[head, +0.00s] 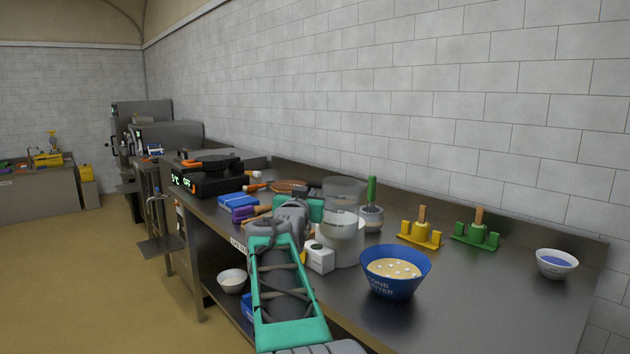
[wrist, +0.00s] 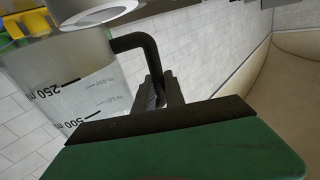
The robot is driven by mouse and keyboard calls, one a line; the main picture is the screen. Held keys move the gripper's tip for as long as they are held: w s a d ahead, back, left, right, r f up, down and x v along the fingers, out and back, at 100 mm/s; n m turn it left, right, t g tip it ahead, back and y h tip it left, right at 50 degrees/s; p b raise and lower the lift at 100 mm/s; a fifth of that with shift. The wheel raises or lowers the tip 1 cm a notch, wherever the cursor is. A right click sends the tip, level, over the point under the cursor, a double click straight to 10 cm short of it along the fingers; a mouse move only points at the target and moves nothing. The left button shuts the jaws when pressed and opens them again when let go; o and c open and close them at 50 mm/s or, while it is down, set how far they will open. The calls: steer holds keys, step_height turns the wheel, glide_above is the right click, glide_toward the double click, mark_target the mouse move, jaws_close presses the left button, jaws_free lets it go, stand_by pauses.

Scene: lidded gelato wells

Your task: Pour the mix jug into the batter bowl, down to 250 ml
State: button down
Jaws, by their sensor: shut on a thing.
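The mix jug (head: 342,232) is a clear, tall vessel that looks upright in the head view, with pale mix in its lower part. In the wrist view the jug (wrist: 75,85) shows 250 ml and 500 ml marks and a black handle (wrist: 133,42). My gripper (wrist: 162,95) is shut on that handle. In the head view my gripper (head: 315,210) is at the jug's left side, its fingertips mostly hidden. The batter bowl (head: 394,278) is blue, holds pale batter with white bits, and stands right of the jug, apart from it. I cannot tell whether the jug touches the counter.
A white box (head: 319,257) stands close in front of the jug. A pot with a green-handled tool (head: 371,217) is just behind it. Yellow (head: 420,235) and green (head: 476,236) holders and a small bowl (head: 556,264) stand farther right. The counter's right front (head: 490,310) is clear.

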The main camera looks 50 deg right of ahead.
steer(key=shift+f, duration=0.35)
steer(key=shift+w+a+r+p, duration=0.15)
steer(key=shift+w+r+p, duration=0.15)
steer(key=shift+r, duration=0.1)
steer(key=w+a+r+p, duration=0.1)
steer(key=w+r+p, duration=0.2)
steer(key=w, duration=0.2)
steer(key=shift+a+r, duration=0.2)
steer(key=shift+a, duration=0.15)
